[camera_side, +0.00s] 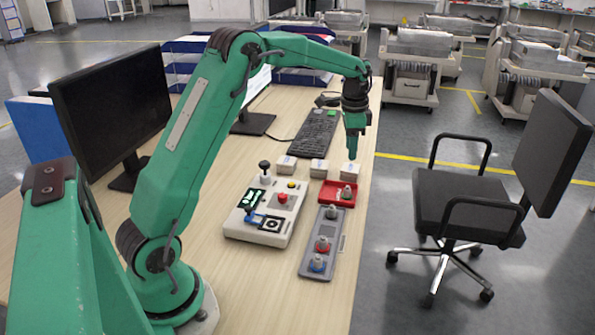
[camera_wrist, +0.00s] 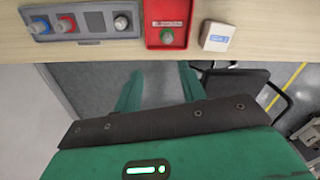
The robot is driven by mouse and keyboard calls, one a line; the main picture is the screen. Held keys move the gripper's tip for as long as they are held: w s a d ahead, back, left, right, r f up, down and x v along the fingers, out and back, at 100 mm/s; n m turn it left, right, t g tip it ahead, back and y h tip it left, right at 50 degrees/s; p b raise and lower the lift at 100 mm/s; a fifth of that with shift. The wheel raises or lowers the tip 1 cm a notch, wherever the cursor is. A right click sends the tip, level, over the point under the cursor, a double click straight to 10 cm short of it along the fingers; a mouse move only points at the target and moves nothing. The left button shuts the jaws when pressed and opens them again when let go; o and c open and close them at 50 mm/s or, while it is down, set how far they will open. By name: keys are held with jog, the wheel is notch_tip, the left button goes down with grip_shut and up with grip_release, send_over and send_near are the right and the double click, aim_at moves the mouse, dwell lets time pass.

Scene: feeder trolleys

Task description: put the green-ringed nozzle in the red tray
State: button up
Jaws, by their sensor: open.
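The red tray (camera_side: 326,192) lies on the table right of the control box, and it shows at the top of the wrist view (camera_wrist: 184,41). The green-ringed nozzle (camera_wrist: 167,36) stands upright inside the red tray, and a grey nozzle body also shows there in the side view (camera_side: 347,192). My gripper (camera_side: 352,154) is raised behind the tray, pointing down and empty. In the wrist view its two green fingers (camera_wrist: 158,88) are spread apart, clear of the nozzle and tray.
A grey rack (camera_side: 332,228) in front of the tray holds a red-ringed nozzle (camera_side: 322,244), a blue-ringed nozzle (camera_side: 317,262) and another nozzle (camera_side: 332,212). Small white boxes (camera_side: 319,168) stand behind the tray. A control box (camera_side: 240,226) with a joystick is left. The table's right edge is close.

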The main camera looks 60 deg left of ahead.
jog(key=s+d+r+n+t, duration=0.1)
jog(key=s+d+r, duration=0.35)
jog(key=s, duration=0.25)
jog(key=s+d+r+n+t, duration=0.1)
jog(key=s+d+r+n, duration=0.1)
jog(key=s+d+r, duration=0.3)
jog(key=s+d+n+t, duration=0.1)
jog(key=s+d, duration=0.1)
jog(key=s, duration=0.7)
jog(key=s+d+f+n+t, duration=0.1)
jog(key=s+d+n+t, duration=0.1)
jog(key=s, duration=0.7)
jog(key=shift+s+d, duration=0.25)
